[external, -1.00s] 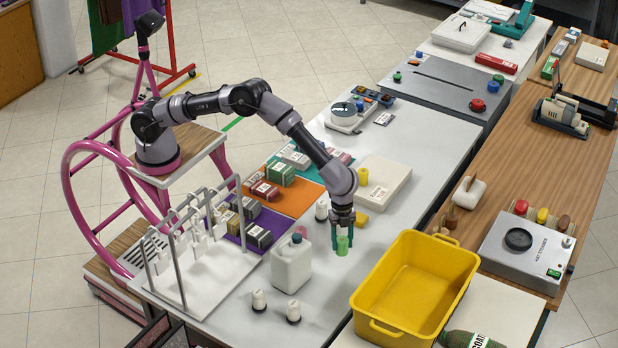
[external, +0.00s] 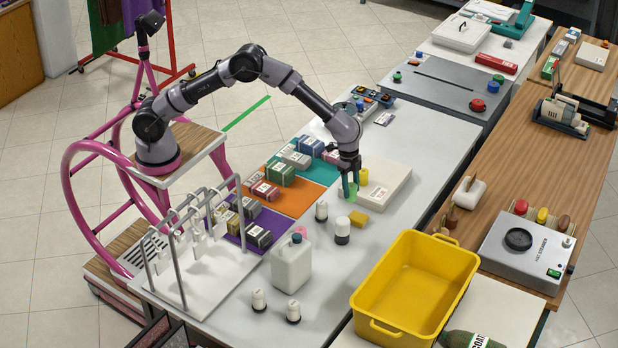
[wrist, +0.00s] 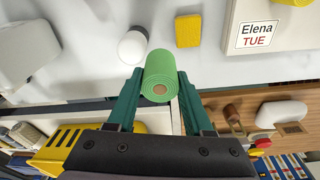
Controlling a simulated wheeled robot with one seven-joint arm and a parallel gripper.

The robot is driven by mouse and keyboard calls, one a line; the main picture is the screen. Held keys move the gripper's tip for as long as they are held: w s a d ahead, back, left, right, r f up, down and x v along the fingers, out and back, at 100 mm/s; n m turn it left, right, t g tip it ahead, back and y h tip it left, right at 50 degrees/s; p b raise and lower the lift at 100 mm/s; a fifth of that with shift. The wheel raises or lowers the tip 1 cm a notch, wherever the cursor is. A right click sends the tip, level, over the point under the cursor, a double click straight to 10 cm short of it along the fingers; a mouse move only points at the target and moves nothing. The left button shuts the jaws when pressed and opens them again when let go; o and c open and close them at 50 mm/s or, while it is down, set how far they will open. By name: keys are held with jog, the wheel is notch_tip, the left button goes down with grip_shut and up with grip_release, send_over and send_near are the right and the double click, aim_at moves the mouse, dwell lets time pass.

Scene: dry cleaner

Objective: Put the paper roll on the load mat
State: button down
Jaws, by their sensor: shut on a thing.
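The green paper roll (wrist: 160,75) is between the teal fingers of my gripper (wrist: 155,88), which is shut on it. In the external view my gripper (external: 351,186) holds the roll (external: 350,194) above the table, at the near left edge of a pale flat slab (external: 393,192). The slab's label reads "Elena TUE" in the wrist view, and a yellow roll (external: 363,178) stands on it. Coloured mats lie to the left: purple (external: 231,228), orange (external: 300,198) and teal (external: 325,152), with small boxes on them. I cannot tell which surface is the load mat.
A yellow block (external: 358,218) and a white dark-banded container (external: 342,231) stand close to my gripper. A white jug (external: 291,264) and small bottles stand nearer the camera. A yellow tub (external: 415,285) is at the right. The table right of the slab is clear.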

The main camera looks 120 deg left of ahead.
jog(key=s+a+n+y, duration=0.2)
jog(key=s+a+n, duration=0.9)
jog(key=s+a, duration=1.45)
jog(key=shift+n, duration=0.3)
jog(key=f, duration=0.3)
jog(key=s+f, duration=0.1)
jog(key=f, duration=0.3)
jog(key=s+d+f, duration=0.1)
jog(key=f, duration=0.2)
jog(key=shift+s+f, duration=0.1)
jog(key=shift+f, duration=2.25)
jog(key=shift+f, duration=0.2)
jog(key=shift+c, duration=1.5)
grip_release()
jog(key=shift+r, duration=0.15)
notch_tip(320, 180, up, 12)
jog(key=s+d, duration=0.1)
